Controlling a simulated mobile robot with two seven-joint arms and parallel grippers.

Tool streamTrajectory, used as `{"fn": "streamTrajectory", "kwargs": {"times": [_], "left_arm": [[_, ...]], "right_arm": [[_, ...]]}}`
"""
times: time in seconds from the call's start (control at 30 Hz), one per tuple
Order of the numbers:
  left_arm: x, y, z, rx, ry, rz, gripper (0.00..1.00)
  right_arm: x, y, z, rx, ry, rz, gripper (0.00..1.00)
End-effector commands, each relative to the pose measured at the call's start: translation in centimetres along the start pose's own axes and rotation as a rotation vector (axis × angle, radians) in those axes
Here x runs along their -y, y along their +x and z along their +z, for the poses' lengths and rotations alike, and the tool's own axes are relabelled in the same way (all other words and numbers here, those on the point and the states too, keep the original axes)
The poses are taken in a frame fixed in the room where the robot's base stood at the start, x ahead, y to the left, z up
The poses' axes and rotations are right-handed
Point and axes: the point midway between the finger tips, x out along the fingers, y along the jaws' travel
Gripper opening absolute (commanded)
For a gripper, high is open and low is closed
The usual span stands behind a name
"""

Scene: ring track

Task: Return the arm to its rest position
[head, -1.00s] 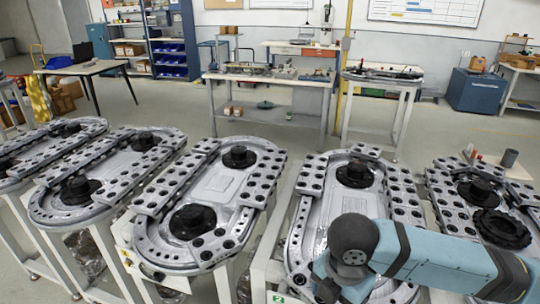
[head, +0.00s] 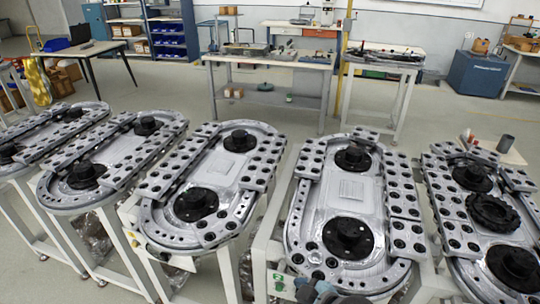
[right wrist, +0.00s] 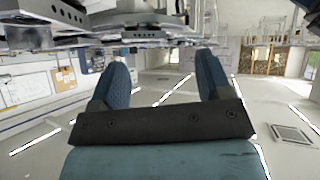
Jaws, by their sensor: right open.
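My right gripper (right wrist: 163,68) shows in the right wrist view with its two blue fingers spread apart and nothing between them. In that view, the undersides of equipment lie along the top edge, close above the fingers. In the head view, only a small blue-grey part of my arm shows at the bottom edge, in front of the ring track with the number 2 label (head: 345,195). I cannot tell the right fingers there. My left gripper is in neither view.
Several oval ring tracks on white stands fill the foreground. The rightmost track (head: 475,232) carries a black toothed ring (head: 492,213). Workbenches (head: 265,62) stand behind, with open floor between. A blue cabinet (head: 477,75) stands at the back right.

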Motion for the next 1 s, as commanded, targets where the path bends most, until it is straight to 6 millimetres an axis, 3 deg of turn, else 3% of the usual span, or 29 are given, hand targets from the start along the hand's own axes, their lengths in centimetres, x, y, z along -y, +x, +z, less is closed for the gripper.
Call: {"fn": "streamTrajectory", "kwargs": {"times": [0.17, 0.3, 0.5, 0.63, 1.0], "left_arm": [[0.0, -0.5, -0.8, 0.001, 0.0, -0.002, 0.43], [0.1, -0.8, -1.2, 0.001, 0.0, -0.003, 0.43], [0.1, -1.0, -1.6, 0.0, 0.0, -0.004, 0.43], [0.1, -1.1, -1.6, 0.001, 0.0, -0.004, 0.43], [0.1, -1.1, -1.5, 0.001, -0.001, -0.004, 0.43]], "right_arm": [[0.1, -1.8, 6.8, -0.03, 0.261, 0.195, 0.71], [0.7, -4.3, 12.7, -0.03, 0.399, 0.341, 0.71], [2.1, -7.6, 18.4, -0.017, 0.486, 0.467, 0.71], [2.5, -8.5, 19.6, -0.015, 0.501, 0.495, 0.71], [2.5, -8.5, 19.6, -0.015, 0.5, 0.496, 0.71]]}}
